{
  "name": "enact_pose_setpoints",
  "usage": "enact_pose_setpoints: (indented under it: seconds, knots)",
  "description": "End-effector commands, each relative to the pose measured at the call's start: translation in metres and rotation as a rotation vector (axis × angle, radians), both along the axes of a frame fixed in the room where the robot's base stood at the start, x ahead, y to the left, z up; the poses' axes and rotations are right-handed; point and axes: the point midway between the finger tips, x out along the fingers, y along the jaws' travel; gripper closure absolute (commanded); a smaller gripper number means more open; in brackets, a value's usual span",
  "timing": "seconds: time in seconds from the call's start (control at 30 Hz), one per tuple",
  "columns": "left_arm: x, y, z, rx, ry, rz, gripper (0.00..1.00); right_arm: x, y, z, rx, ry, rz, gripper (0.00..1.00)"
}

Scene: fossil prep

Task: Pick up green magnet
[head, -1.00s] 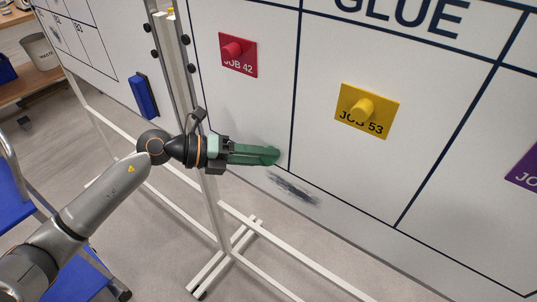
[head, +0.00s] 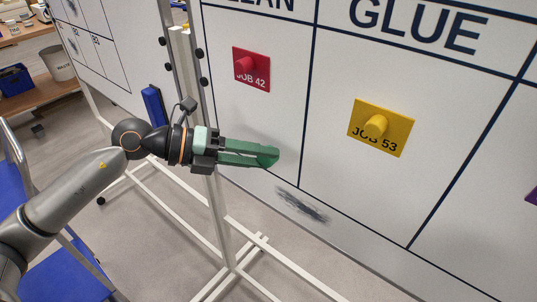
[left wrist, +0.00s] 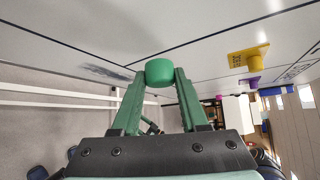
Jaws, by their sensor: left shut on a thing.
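My left gripper (head: 264,156) reaches in from the left in the head view, in front of the lower part of the whiteboard (head: 345,180). Its green fingers are shut on the green magnet (left wrist: 159,72), a short round piece held at the fingertips in the left wrist view. In the head view the fingers mostly hide the magnet, and I cannot tell whether it touches the board. My right gripper is in neither view.
A red JOB 42 card (head: 251,69) and a yellow JOB 53 card (head: 381,127) with round knobs are on the board. A dark smudge (head: 302,205) lies below the gripper. A blue eraser-like block (head: 154,105) and the white stand frame (head: 215,200) are near my arm.

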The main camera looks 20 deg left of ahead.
Motion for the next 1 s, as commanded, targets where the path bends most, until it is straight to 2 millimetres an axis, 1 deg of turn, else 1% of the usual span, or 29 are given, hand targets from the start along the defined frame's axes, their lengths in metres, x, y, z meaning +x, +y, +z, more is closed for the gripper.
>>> enact_pose_setpoints:
  seconds: [0.03,0.1,0.3,0.57,0.77,0.97,1.0]
  knots:
    - [-0.008,0.004,-0.005,0.004,0.002,0.003,1.0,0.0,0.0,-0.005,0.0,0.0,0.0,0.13]
    - [-0.021,0.008,-0.005,0.007,0.002,0.0,1.0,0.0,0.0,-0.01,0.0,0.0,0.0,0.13]
    - [-0.05,0.017,-0.006,0.006,0.005,-0.002,1.0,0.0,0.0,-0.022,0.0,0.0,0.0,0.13]
    - [-0.077,0.027,-0.005,0.003,0.005,-0.002,1.0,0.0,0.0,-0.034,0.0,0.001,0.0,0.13]
    - [-0.1,0.035,-0.003,-0.003,0.004,0.0,1.0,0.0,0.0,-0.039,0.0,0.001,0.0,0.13]
    - [-0.129,0.046,-0.002,-0.004,0.001,0.003,1.0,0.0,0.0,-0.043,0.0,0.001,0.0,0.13]
    - [-0.132,0.048,0.005,-0.006,0.004,0.002,1.0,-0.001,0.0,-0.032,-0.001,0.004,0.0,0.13]
